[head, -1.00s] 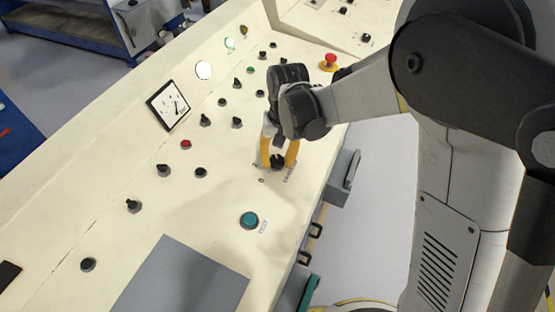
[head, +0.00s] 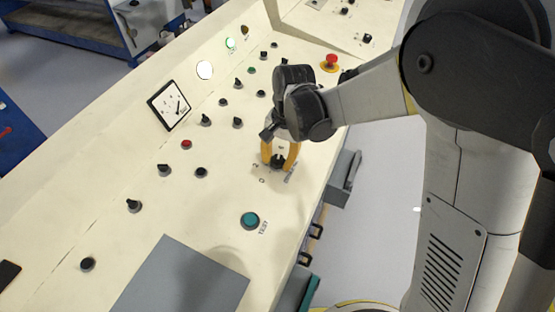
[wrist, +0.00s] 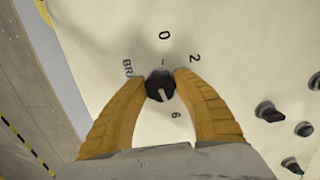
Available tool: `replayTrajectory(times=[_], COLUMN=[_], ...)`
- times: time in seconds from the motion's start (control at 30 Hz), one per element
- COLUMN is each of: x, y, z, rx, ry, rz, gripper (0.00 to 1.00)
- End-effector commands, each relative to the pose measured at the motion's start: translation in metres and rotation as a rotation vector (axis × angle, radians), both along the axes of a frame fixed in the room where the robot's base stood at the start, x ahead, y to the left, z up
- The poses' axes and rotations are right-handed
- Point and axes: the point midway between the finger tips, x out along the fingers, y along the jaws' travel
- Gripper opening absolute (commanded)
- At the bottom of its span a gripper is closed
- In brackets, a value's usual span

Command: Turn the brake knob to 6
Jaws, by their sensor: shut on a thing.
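The black brake knob (wrist: 160,86) sits on the cream panel between my two yellow fingers. My gripper (wrist: 161,77) is shut on it, one fingertip at each side. A pale line on the knob's face points down and slightly right, roughly toward the printed 6 (wrist: 176,116). A 0 (wrist: 164,35) is printed above the knob and a 2 (wrist: 194,57) at its upper right. Partly hidden lettering starting "BR" (wrist: 128,67) is at the left. In the head view, my gripper (head: 279,162) is over the same knob (head: 277,161) near the panel's right edge.
A green TEST button (head: 250,221) and a grey plate (head: 180,280) lie nearer on the panel. Several black knobs and a dial gauge (head: 169,105) are to the left. A red mushroom button (head: 331,61) is beyond my gripper. Bare panel surrounds the brake knob.

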Motion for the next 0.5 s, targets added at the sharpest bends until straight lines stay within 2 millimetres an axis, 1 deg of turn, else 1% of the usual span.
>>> replayTrajectory(times=[0.27,0.3,0.33,0.37,0.5], x=[-0.0003,-0.0003,-0.0003,-0.0003,-0.0001], y=[-0.0004,-0.0004,-0.0004,-0.0004,-0.0003], z=[-0.0004,-0.0004,-0.0004,-0.0004,-0.0002], rx=[-0.001,-0.001,-0.001,-0.001,-0.001], ry=[0.000,0.000,0.000,0.000,0.000], rz=[-0.001,0.000,0.000,0.000,0.000], gripper=[0.05,0.44,0.54,0.59,0.59])
